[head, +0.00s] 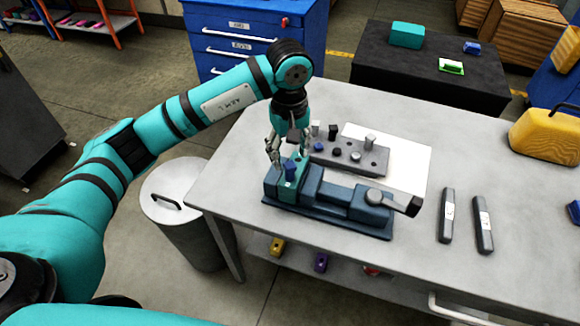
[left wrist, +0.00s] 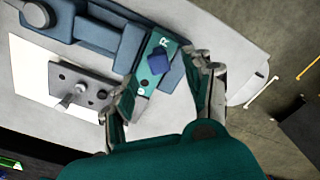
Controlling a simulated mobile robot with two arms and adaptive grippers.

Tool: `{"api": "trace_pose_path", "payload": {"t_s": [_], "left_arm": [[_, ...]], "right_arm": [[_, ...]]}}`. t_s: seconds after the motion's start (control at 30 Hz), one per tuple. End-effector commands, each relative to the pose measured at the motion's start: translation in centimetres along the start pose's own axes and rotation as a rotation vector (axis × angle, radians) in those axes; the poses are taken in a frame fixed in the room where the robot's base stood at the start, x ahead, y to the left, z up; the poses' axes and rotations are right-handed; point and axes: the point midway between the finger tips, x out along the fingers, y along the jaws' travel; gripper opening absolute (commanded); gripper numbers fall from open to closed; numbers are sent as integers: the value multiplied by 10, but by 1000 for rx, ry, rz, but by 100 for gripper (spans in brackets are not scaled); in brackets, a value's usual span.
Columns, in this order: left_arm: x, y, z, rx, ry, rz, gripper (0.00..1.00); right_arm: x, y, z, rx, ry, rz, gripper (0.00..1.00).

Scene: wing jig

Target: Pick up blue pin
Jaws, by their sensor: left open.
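A blue pin (head: 290,169) stands upright in a teal block (head: 299,176) at the left end of a blue vise (head: 329,196). The pin also shows in the left wrist view (left wrist: 159,61), beside white letters on the teal block (left wrist: 142,104). My left gripper (head: 288,156) is open, pointing down over the block. Its fingers lie on either side of the pin in the left wrist view (left wrist: 163,78); whether they touch it I cannot tell. My right gripper is not in view.
Two dark bars (head: 447,215) and a yellow case (head: 547,136) are at right. The table's left end is clear.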

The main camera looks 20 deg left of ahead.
Motion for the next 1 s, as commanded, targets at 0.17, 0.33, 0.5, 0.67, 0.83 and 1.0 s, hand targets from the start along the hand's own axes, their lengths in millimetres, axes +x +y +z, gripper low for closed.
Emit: {"api": "trace_pose_path", "payload": {"t_s": [0.17,0.33,0.5,0.67,0.83,1.0], "left_arm": [[10,0,1,0,-1,-1,52],[32,0,3,0,-6,-3,52],[55,0,2,0,-3,-1,52],[60,1,1,1,0,2,52],[60,1,1,1,0,1,45],[60,1,1,1,0,1,23]], "right_arm": [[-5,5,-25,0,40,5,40],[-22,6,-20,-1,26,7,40],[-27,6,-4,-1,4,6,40],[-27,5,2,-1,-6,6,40],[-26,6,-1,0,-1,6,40],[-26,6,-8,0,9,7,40]]}}
